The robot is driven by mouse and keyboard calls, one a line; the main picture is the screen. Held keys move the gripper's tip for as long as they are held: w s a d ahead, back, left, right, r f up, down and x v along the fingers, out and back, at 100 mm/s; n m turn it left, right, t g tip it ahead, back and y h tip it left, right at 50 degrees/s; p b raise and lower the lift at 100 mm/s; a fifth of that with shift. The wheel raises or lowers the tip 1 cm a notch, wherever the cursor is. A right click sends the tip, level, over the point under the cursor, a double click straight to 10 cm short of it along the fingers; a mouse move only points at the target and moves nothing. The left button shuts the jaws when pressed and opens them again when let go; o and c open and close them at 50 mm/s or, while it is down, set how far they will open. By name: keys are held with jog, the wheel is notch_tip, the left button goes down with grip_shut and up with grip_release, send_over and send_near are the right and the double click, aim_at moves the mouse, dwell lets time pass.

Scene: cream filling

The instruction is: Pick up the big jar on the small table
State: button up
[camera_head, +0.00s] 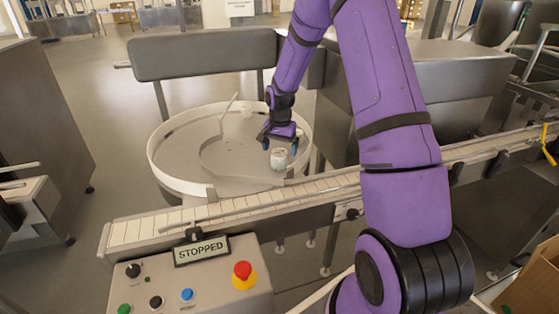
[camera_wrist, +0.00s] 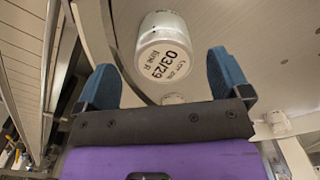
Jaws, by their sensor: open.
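A jar (camera_head: 278,158) with a pale lid stands on the round rimmed table (camera_head: 180,178) beyond the conveyor. In the wrist view the jar (camera_wrist: 164,52) shows a white round end printed "03/29", ahead of the fingers and roughly between them. My gripper (camera_head: 281,143) is above and around the jar's near area in the head view; exact clearance is hard to tell. Its two blue fingertips (camera_wrist: 168,78) are spread apart with nothing held between them. The big jar's size against others cannot be judged in the head view.
A conveyor (camera_head: 240,207) runs in front of the round table, with a control box (camera_head: 190,288) and a "STOPPED" sign (camera_head: 202,250) before it. A curved guide rail (camera_head: 215,168) stands on the table. Another small white object (camera_wrist: 278,122) shows at the right in the wrist view.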

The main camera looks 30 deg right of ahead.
aim_at(279, 152)
notch_tip(279, 152, down, 5)
jog(key=shift+w+r, duration=0.1)
jog(key=shift+w, duration=0.05)
jog(key=c, duration=1.1)
